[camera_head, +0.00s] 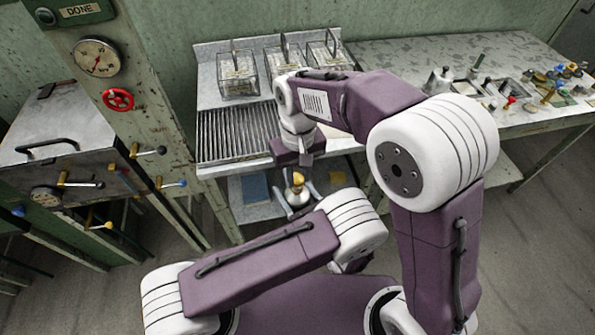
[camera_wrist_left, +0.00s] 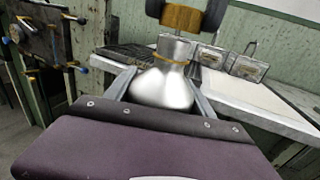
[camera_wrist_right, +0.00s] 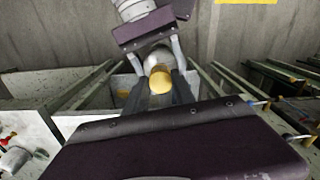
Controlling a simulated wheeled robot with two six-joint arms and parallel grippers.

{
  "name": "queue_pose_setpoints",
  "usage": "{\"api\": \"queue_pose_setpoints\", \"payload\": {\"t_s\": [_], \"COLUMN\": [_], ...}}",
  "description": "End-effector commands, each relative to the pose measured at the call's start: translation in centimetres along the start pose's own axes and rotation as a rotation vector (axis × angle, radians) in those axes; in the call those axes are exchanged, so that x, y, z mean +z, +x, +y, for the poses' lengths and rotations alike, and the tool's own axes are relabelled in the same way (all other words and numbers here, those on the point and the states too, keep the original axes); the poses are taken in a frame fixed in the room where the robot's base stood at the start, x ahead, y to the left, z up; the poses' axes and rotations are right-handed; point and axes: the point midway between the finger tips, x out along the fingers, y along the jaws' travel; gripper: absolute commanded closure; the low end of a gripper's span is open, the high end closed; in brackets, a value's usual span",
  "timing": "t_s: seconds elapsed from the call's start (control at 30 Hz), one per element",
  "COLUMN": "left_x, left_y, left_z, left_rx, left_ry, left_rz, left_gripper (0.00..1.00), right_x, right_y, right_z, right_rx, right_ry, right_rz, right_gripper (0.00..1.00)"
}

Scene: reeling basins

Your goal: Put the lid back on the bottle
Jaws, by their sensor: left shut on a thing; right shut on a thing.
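A silver, round-bodied bottle (camera_wrist_left: 165,85) with an orange cord around its neck fills the middle of the left wrist view. My left gripper (camera_wrist_left: 160,75) is shut on its body, one grey finger on each side. A yellow-brown lid (camera_wrist_left: 182,18) is between the dark fingers of my right gripper (camera_wrist_right: 161,78), just above the bottle's neck. In the head view the lid (camera_head: 298,178) and bottle (camera_head: 297,197) show small, low in front of the bench. I cannot tell whether lid and neck touch. My arm partly hides my left gripper there.
A bench with a slatted drain (camera_head: 238,135) and several wire baskets (camera_head: 238,75) stands behind. A side table (camera_head: 400,58) with many small items is at right. A metal cabinet with levers (camera_head: 60,140) is at left. Floor shows at lower right.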

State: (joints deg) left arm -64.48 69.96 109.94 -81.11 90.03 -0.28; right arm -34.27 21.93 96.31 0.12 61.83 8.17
Motion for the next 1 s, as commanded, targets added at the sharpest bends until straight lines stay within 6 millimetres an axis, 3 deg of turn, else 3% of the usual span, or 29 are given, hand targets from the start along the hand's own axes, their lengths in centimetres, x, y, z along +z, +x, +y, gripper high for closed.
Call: {"api": "queue_pose_setpoints", "payload": {"t_s": [1.0], "left_x": [0.1], "left_y": [0.0], "left_z": [0.0], "left_rx": [0.000], "left_ry": [0.000], "left_rz": [-0.001], "left_gripper": [1.00], "right_x": [0.0], "right_y": [1.4], "right_z": [0.0], "right_rx": [0.000], "right_ry": [0.001], "right_rz": [0.000], "right_gripper": [1.00]}}
